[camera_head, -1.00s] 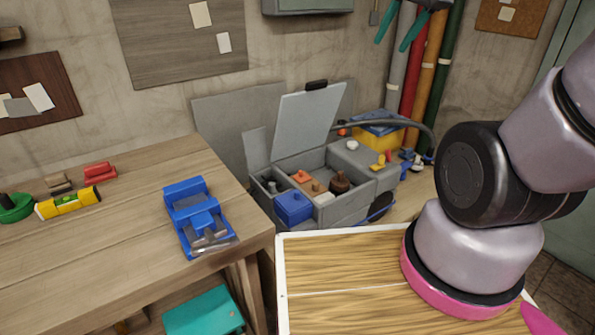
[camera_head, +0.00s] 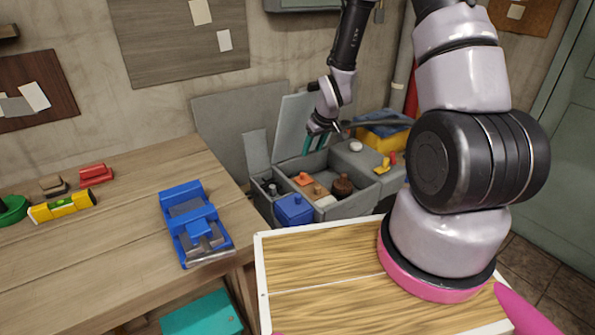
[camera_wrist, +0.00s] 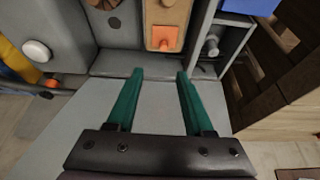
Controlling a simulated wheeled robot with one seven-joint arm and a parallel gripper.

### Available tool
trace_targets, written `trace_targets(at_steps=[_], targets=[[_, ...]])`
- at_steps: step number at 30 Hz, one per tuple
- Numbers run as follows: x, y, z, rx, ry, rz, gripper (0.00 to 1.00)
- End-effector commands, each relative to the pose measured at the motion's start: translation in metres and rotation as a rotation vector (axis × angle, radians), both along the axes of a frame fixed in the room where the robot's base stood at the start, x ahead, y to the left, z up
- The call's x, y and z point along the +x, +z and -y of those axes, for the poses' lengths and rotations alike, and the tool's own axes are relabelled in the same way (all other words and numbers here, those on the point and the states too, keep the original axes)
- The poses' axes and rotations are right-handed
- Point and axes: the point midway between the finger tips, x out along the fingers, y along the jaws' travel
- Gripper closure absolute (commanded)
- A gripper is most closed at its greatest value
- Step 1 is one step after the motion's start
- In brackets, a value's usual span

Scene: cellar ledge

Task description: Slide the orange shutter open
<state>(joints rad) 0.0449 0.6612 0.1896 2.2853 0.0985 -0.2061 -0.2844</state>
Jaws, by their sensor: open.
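A small orange piece (camera_head: 303,179), the only orange part I see inside the open grey box (camera_head: 345,208), sits in its left part. In the wrist view the orange piece (camera_wrist: 165,38) lies on a tan strip (camera_wrist: 167,12) inside the box. I cannot tell whether it is the shutter or a handle on it. My gripper (camera_head: 318,143) is over the back of the box, in front of the raised grey lid (camera_head: 292,125). Its two teal fingers (camera_wrist: 160,74) are apart with nothing between them, short of the orange piece and pointing towards it.
A blue block (camera_head: 293,209) is at the box's front left corner. A brown round item (camera_head: 342,185) is inside. A white knob (camera_head: 356,146) and a yellow-and-blue case (camera_head: 385,133) are to the right. A workbench (camera_head: 110,235) with a blue vise (camera_head: 196,222) is at left.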

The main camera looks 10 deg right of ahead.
Motion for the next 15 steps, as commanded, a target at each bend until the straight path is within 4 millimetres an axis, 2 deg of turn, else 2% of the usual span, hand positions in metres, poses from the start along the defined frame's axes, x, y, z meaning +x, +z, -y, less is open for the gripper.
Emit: trace_targets(at_steps=[1,8,15], targets=[[-0.001,-0.009,-0.002,0.001,0.009,-0.005,0.48],[0.002,-0.030,-0.006,0.001,0.022,-0.005,0.48],[0.017,-0.070,-0.012,0.002,0.021,-0.007,0.48]])
